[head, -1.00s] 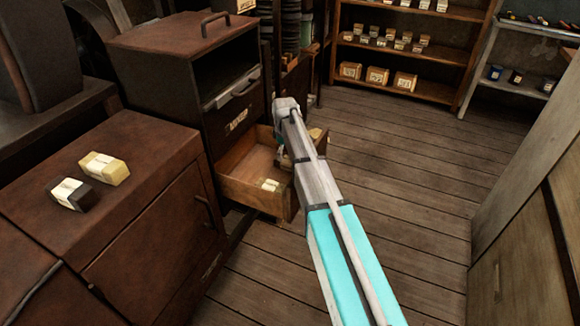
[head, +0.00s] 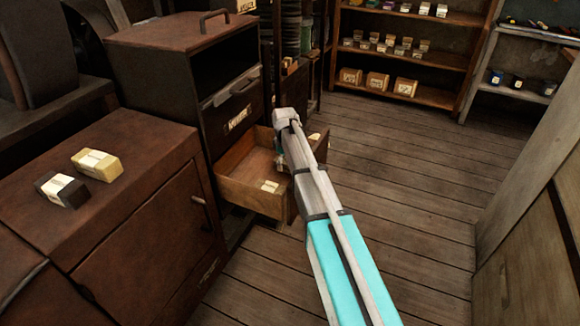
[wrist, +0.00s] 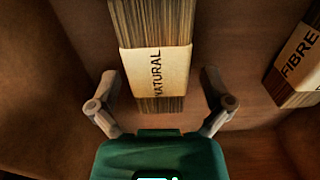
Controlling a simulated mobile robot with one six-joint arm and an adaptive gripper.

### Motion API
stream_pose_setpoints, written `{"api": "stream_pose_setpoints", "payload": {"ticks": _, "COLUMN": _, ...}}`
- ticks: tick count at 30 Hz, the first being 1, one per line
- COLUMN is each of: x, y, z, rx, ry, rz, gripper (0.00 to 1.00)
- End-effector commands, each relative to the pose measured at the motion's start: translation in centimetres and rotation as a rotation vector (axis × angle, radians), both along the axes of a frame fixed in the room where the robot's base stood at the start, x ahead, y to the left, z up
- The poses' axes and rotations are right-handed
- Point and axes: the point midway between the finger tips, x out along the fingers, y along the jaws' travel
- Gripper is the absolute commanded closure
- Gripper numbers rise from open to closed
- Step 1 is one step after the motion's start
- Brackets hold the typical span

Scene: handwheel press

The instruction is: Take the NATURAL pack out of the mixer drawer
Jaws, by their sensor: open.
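In the wrist view the NATURAL pack (wrist: 155,75), a bundle of brown bristles with a cream paper band, lies in the drawer. My gripper (wrist: 165,95) is open. Its two fingers stand apart on either side of the pack's near end, not closed on it. In the head view the mixer drawer (head: 245,203) is pulled out below the labelled cabinet front. My arm reaches over its right side and hides part of the inside. A small pack (head: 269,187) shows near the drawer's front; I cannot read its label there.
A FIBRE pack (wrist: 300,60) lies to the right in the drawer. A dark pack (head: 61,190) and a yellow pack (head: 97,164) lie on the brown cabinet top (head: 135,150) at left. Shelves (head: 415,55) stand at the back. The wooden floor at right is clear.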

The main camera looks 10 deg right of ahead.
Motion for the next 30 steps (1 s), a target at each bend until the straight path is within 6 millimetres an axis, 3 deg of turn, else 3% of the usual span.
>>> {"api": "stream_pose_setpoints", "payload": {"ticks": 5, "x": 0.00, "y": 0.00, "z": 0.00, "rx": 0.000, "ry": 0.000, "rz": 0.000, "gripper": 0.00}}
{"api": "stream_pose_setpoints", "payload": {"ticks": 6, "x": 0.00, "y": 0.00, "z": 0.00, "rx": 0.000, "ry": 0.000, "rz": 0.000, "gripper": 0.04}}
{"api": "stream_pose_setpoints", "payload": {"ticks": 20, "x": -0.01, "y": 0.02, "z": -0.01, "rx": 0.000, "ry": 0.000, "rz": 0.000, "gripper": 0.88}}
{"api": "stream_pose_setpoints", "payload": {"ticks": 30, "x": -0.01, "y": 0.05, "z": 0.14, "rx": 0.000, "ry": 0.000, "rz": 0.001, "gripper": 0.88}}
